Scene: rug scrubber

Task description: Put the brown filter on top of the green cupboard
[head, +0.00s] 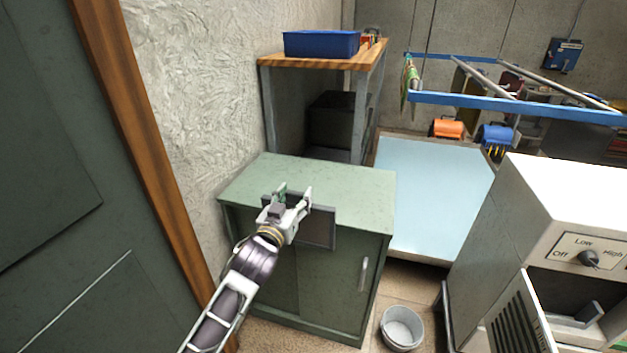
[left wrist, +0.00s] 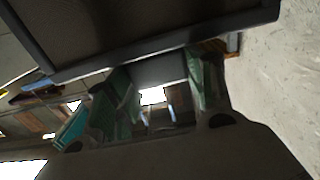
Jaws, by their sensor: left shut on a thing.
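The filter (head: 318,228) is a flat dark brown-grey panel with a grey frame. My left gripper (head: 294,192) is shut on it. In the head view the filter stands near upright across the cupboard's front top edge, covering part of the top and door; I cannot tell whether it touches. In the left wrist view the filter (left wrist: 150,28) fills the upper part, close to the green-padded fingers (left wrist: 163,85). The green cupboard (head: 350,190) stands against the wall, its visible top otherwise bare. My right gripper is not in view.
A wooden-topped shelf with a blue tray (head: 321,43) stands behind the cupboard. A pale blue panel (head: 430,195) lies to the right. A white bucket (head: 402,328) is on the floor. A white machine with a knob (head: 588,259) is at the right. A dark door is at the left.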

